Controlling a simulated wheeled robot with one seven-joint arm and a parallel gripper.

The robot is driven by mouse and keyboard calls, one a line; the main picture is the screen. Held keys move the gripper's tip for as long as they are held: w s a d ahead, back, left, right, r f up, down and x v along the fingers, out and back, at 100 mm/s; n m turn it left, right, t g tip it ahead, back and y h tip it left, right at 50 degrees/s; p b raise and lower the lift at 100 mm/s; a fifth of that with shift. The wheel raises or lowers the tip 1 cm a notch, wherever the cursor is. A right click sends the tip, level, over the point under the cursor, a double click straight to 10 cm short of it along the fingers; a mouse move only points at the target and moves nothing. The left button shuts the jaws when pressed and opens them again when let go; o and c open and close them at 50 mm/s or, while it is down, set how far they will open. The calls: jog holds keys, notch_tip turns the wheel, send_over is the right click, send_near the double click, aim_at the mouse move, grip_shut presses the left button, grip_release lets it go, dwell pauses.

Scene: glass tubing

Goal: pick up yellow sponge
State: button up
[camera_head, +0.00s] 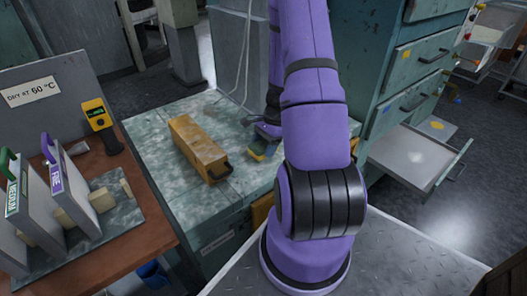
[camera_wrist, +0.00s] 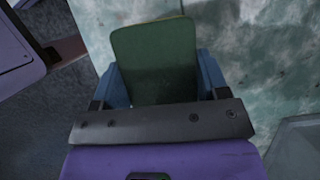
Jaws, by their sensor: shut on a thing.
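The yellow sponge (camera_head: 257,156) has a green top face and shows at the right part of the mottled green worktop (camera_head: 170,120) in the head view. In the wrist view the green face of the sponge (camera_wrist: 155,55) fills the space between two blue finger pads, with a thin yellowish edge at its far side. My gripper (camera_wrist: 163,80) is shut on the sponge, with one pad on each side. In the head view my gripper (camera_head: 265,138) is partly hidden by my arm. I cannot tell whether the sponge touches the worktop.
A long orange-brown box (camera_head: 198,147) with a dark handle lies left of the sponge. A teal drawer cabinet (camera_head: 395,75) stands to the right, with a low drawer (camera_head: 415,158) pulled out. A brown table (camera_head: 120,180) with signed panels is at left.

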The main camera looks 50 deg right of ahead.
jog(key=s+d+r, duration=0.2)
jog(key=s+d, duration=0.7)
jog(key=s, duration=0.4)
jog(key=shift+s, duration=0.15)
jog(key=o, duration=0.3)
jog(key=shift+c, duration=1.2)
jog(key=shift+s, duration=0.1)
